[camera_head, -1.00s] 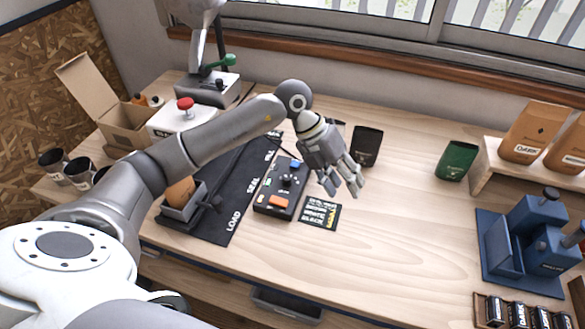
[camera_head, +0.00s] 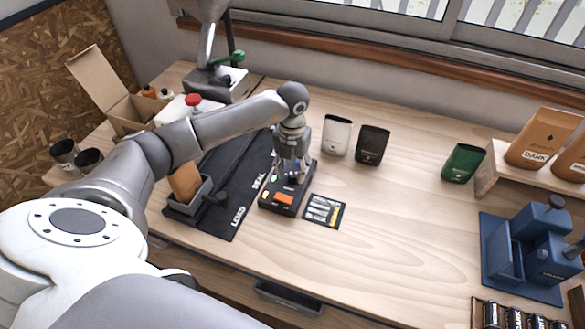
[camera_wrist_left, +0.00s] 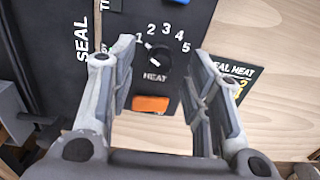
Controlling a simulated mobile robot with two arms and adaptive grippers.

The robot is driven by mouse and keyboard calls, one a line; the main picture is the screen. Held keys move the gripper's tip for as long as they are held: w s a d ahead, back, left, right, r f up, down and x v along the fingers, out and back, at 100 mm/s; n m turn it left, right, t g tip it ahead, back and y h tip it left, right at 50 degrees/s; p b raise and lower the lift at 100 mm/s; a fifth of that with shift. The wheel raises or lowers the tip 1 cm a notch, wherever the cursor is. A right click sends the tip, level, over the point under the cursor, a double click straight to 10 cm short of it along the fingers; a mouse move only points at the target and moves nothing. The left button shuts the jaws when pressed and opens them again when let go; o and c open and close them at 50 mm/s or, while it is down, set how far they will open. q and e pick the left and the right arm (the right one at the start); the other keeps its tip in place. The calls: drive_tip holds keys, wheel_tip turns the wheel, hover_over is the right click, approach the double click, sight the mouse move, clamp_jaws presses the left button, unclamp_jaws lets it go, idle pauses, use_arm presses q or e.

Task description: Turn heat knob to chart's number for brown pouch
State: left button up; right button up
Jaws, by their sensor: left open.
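The black control box (camera_head: 268,202) sits on the table under my left gripper (camera_head: 293,174), which points down over it. In the left wrist view the black heat knob (camera_wrist_left: 159,60) lies between and beyond the fingertips of the open gripper (camera_wrist_left: 160,88). Its white mark points up-left, near 1; the dial reads 1 to 5. An orange button (camera_wrist_left: 151,104) is below the knob. The seal heat chart (camera_head: 325,210) lies right of the box; in the wrist view a finger hides part of it, and its rows are unreadable. The brown pouch (camera_head: 185,183) stands in a grey holder (camera_head: 186,211).
White (camera_head: 336,136), black (camera_head: 372,146) and green (camera_head: 463,162) pouches stand behind. A blue machine (camera_head: 540,240) and a wooden shelf with brown bags (camera_head: 543,140) are at right. The table between is clear. A cardboard box (camera_head: 125,115) is at left.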

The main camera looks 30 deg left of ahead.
use_arm(q)
drive_tip(key=shift+f, duration=0.9)
drive_tip(key=shift+c, duration=0.4)
clamp_jaws()
drive_tip(key=shift+f+m+b, duration=0.1)
drive_tip(key=shift+m+b, duration=1.15)
drive_tip(key=shift+m, duration=0.05)
drive_tip(key=shift+m+b, duration=1.3)
drive_tip(key=shift+m, duration=0.4)
drive_tip(key=shift+r, duration=0.2)
drive_tip(key=shift+o, duration=0.4)
unclamp_jaws()
